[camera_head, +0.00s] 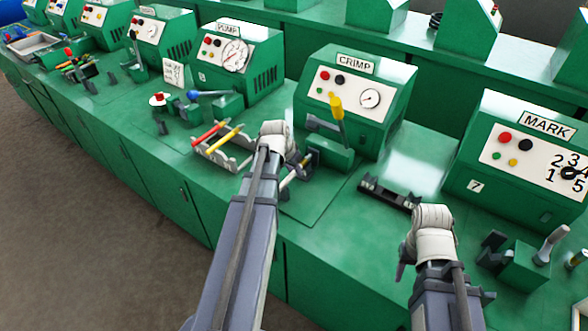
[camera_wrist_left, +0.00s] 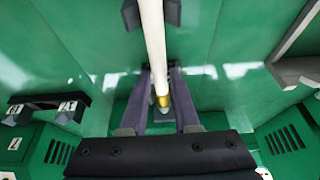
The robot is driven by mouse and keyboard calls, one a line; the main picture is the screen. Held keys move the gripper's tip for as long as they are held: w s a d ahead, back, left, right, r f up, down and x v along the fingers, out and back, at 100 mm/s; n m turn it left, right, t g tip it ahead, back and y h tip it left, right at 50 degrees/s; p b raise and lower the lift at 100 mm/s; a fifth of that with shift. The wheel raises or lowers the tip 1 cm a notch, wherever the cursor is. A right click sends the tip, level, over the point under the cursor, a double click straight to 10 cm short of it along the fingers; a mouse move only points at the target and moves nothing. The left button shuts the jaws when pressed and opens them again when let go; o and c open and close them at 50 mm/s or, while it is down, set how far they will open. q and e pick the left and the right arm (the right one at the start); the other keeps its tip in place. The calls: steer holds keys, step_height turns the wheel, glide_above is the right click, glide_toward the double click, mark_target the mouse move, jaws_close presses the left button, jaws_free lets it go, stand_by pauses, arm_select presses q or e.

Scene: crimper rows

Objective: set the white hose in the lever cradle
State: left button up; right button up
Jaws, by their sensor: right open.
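The white hose (camera_wrist_left: 153,45) runs up the middle of the left wrist view, with a brass-coloured ferrule and pale tip at its near end. My left gripper (camera_wrist_left: 161,72) has a finger on each side of it and appears shut on it. In the head view a short part of the hose (camera_head: 290,178) shows beside my left arm, over the bench before the CRIMP machine (camera_head: 352,92). A yellow lever (camera_head: 337,106) stands upright on that machine. I cannot tell which part is its cradle. My right gripper (camera_head: 403,265) is open and empty, right of the hose.
A black notched rack (camera_head: 390,193) lies right of the CRIMP machine. A grey tray (camera_head: 232,163) with red and yellow tools is to the left. The MARK machine (camera_head: 525,155) stands at right, with a dark notched block (camera_head: 492,250) before it. Bench between rack and hose is clear.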

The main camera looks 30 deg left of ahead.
arm_select(q)
steer(key=o, duration=0.4)
steer(key=p+v, duration=0.7)
steer(key=v, duration=0.1)
arm_select(e)
step_height(320, 180, up, 7)
steer(key=shift+r, duration=0.15)
arm_select(q)
steer(key=shift+f, duration=0.1)
steer(key=s+d+m+g, duration=0.1)
steer(key=s+d, duration=0.3)
steer(key=d, duration=0.6)
steer(key=s+d+f+m+g+y, duration=0.1)
steer(key=s+d, duration=0.4)
steer(key=d, duration=0.5)
steer(key=s+d+g, duration=0.2)
steer(key=s+d, duration=0.2)
steer(key=d, duration=0.6)
steer(key=shift+s+d+f+m+g+y, duration=0.25)
steer(key=shift+d+m+g+y, duration=0.15)
